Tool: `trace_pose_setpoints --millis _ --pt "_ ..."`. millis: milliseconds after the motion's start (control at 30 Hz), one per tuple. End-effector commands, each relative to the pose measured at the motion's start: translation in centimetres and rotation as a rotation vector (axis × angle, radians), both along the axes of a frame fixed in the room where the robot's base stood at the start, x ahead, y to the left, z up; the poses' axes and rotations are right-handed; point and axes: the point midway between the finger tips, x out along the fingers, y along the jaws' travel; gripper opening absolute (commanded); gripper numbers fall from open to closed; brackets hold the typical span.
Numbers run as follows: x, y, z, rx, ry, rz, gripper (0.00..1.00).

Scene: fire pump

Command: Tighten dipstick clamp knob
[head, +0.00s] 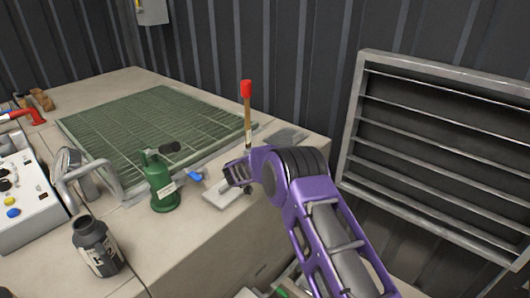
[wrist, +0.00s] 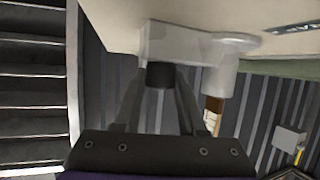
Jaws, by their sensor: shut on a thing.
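The dipstick (head: 247,108) stands upright with a red grip on a brown shaft, at the counter's right side. In the wrist view, its brown shaft (wrist: 215,104) comes out of a pale grey clamp body (wrist: 195,45). The dark clamp knob (wrist: 160,75) projects from the clamp's side. My gripper (wrist: 159,82) has its two fingers on either side of the knob, closed on it. In the head view my gripper (head: 238,173) is just in front of the dipstick's lower part and hides most of the clamp; the knob cannot be made out there.
A green oil can (head: 160,183) and a dark bottle (head: 96,247) stand left of my gripper. A green grating (head: 150,130) lies behind them. A white control box (head: 28,195) is at the left edge. A slatted louvre (head: 440,150) is on the right wall.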

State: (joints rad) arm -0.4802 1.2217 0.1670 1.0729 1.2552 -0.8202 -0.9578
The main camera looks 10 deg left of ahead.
Motion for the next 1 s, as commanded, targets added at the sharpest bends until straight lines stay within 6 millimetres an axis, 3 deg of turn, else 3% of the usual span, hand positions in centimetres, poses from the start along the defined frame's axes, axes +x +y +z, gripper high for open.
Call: trace_pose_setpoints --millis 500,1000 --pt "-0.02 0.01 -0.45 0.002 0.0 -0.258 0.0" --pt "-0.01 -0.09 -0.17 -0.001 0.001 -0.3 0.0"
